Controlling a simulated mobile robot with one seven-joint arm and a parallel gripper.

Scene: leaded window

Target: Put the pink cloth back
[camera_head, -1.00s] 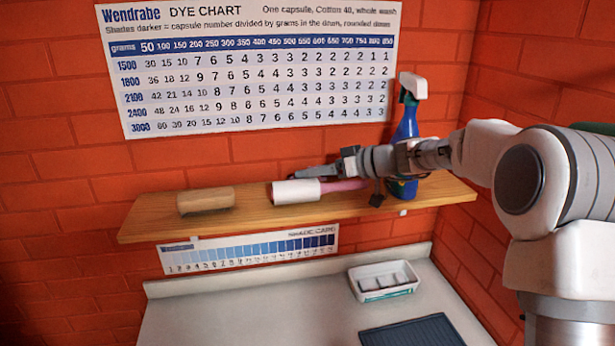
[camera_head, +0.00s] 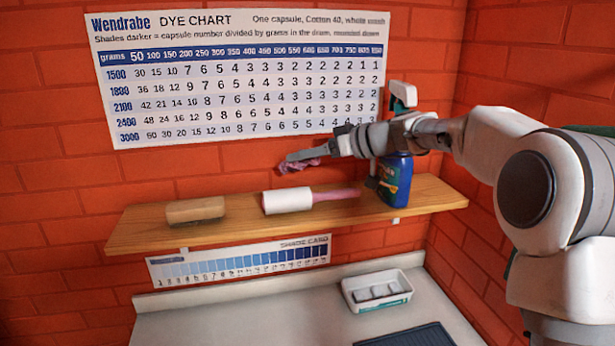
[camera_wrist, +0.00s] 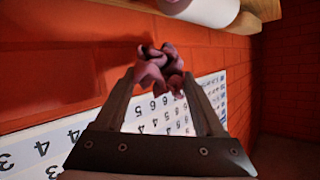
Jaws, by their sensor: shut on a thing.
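The pink cloth (camera_head: 299,166) is a small crumpled bundle, dusky pink. My gripper (camera_head: 301,156) is shut on it and holds it in the air above the wooden shelf (camera_head: 150,236), in front of the lower edge of the wall chart. In the wrist view the cloth (camera_wrist: 160,68) is bunched between my two fingertips (camera_wrist: 159,82). The cloth hangs clear of the shelf, above the lint roller (camera_head: 288,201), which has a white roll and a pink handle.
A wooden block-like brush (camera_head: 196,210) lies on the shelf's left part. A blue spray bottle (camera_head: 395,180) stands at the right, partly behind my arm. Below are a counter (camera_head: 240,318) and a white tray (camera_head: 377,291). The dye chart (camera_head: 235,75) hangs behind.

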